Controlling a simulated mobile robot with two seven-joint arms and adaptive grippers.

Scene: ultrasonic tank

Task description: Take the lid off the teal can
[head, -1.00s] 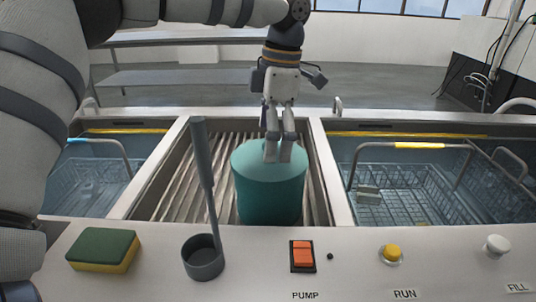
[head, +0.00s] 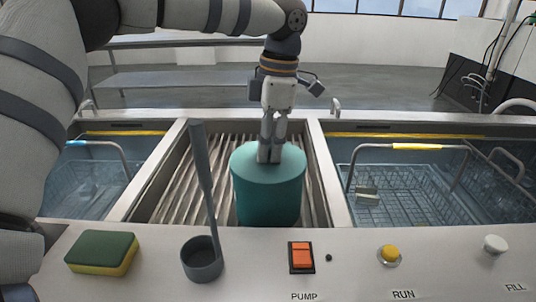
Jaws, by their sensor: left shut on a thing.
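The teal can (head: 268,199) stands upright on the ribbed drain area in the middle bay. Its top is a flat teal lid (head: 245,164) that sits on the can; no gap shows between them. My left gripper (head: 270,158) comes down from above onto the middle of the lid. Its fingers are close together and shut at the lid's top; the part they grip, likely a knob, is hidden by the fingers. My right gripper is not in view.
The ribbed drain (head: 180,180) is clear left of the can. Wire baskets sit in the left tank (head: 85,185) and right tank (head: 420,190). On the front ledge are a sponge (head: 102,252), a grey cup with a tall handle (head: 202,259), an orange pump switch (head: 301,257) and two knobs.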

